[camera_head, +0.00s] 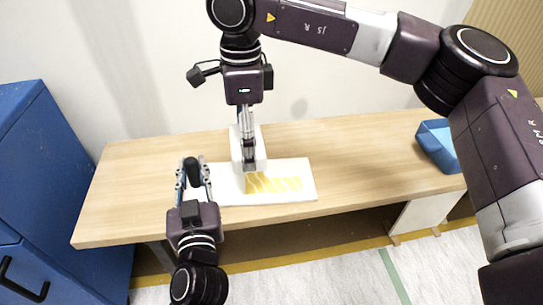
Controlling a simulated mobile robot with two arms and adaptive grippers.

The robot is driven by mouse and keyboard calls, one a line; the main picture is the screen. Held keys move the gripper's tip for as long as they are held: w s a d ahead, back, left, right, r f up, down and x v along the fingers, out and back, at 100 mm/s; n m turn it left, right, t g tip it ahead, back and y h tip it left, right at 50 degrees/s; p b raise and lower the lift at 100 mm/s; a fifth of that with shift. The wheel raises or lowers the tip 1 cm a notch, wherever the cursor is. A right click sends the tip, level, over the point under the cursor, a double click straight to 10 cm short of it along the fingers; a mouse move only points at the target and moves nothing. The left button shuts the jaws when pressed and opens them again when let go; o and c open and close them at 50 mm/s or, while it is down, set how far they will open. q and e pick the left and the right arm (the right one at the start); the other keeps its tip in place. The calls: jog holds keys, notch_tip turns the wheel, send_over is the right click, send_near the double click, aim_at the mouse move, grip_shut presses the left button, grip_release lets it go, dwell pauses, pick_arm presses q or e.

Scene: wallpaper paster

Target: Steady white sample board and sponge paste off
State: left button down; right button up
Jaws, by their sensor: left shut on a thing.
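The white sample board (222,193) lies flat near the front edge of the table, with yellow striped paste (282,185) on its right part. My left gripper (193,172) is at the board's left end, its fingers on either side of a black upright grip (191,168). Whether that grip is joined to the board cannot be told. My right gripper (248,150) points down from above, its fingers shut on a white block-like sponge (238,160). Exact contact there is hard to see.
The wooden table (350,150) is clear to the right of the board and at its left end. A blue open box (436,145) stands at the table's right end, partly behind my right arm. A blue cabinet (50,150) stands on the left, and a wall behind.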

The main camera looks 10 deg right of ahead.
pick_arm(q)
jog(key=shift+f, duration=0.35)
pick_arm(e)
jog(key=shift+w+a+r+m, duration=0.3)
jog(key=shift+a+m, duration=0.1)
jog(key=shift+m, duration=0.1)
jog(key=shift+f, duration=3.3)
